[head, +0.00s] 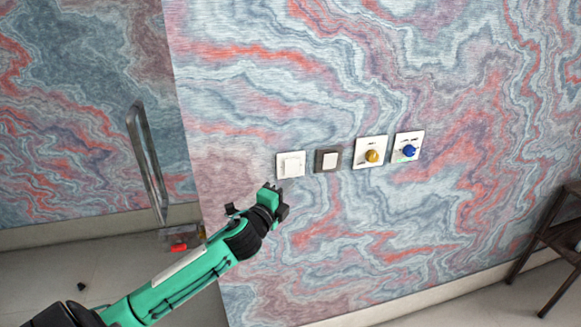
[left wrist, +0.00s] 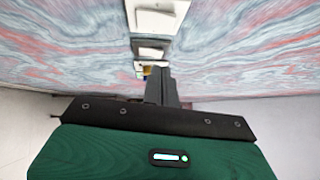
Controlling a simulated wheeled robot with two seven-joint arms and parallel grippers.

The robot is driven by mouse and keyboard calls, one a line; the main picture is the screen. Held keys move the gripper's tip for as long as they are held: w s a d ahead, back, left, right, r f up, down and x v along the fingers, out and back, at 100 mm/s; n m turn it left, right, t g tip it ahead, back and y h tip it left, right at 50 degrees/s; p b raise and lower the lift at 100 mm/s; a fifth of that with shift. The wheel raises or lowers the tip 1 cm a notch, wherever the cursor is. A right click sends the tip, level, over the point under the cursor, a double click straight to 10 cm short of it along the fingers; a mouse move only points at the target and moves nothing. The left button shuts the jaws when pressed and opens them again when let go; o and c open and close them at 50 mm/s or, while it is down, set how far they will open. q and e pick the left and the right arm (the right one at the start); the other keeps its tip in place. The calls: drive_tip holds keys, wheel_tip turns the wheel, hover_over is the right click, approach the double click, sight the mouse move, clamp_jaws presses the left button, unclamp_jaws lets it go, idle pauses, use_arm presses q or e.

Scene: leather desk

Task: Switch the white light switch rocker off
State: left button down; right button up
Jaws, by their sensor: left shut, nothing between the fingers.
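The white light switch rocker (head: 291,165) sits in a white square plate on the marbled wall, leftmost in a row of wall fittings. My left gripper (head: 280,193) is shut and empty, just below the switch plate in the head view. I cannot tell whether it touches the plate. In the left wrist view the shut fingers (left wrist: 161,86) point toward the row of fittings, and a white plate (left wrist: 157,18) shows at the top. Which way the rocker is tilted is too small to tell. My right gripper is not in view.
Right of the switch are a dark-framed plate with a white button (head: 328,159), a plate with a yellow knob (head: 371,156) and one with a blue knob (head: 409,150). A metal handle (head: 147,160) stands left. A dark wooden stand (head: 555,235) is at right.

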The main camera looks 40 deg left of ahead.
sight(296, 162)
use_arm(q)
drive_tip(key=w+a+p, duration=0.1)
drive_tip(key=w, duration=0.1)
drive_tip(key=w+a, duration=0.1)
drive_tip(key=w, duration=0.1)
drive_tip(key=w+r+p, duration=0.1)
drive_tip(key=w, duration=0.1)
drive_tip(key=shift+w+a+p, duration=0.1)
drive_tip(key=shift+a+p, duration=0.25)
drive_tip(key=shift+a, duration=0.05)
drive_tip(key=shift+w+a, duration=0.2)
drive_tip(key=shift+a, duration=0.05)
drive_tip(key=shift+w+a+r, duration=0.15)
drive_tip(key=shift+w+a, duration=0.05)
drive_tip(key=shift+a, duration=0.05)
drive_tip(key=shift+d, duration=0.1)
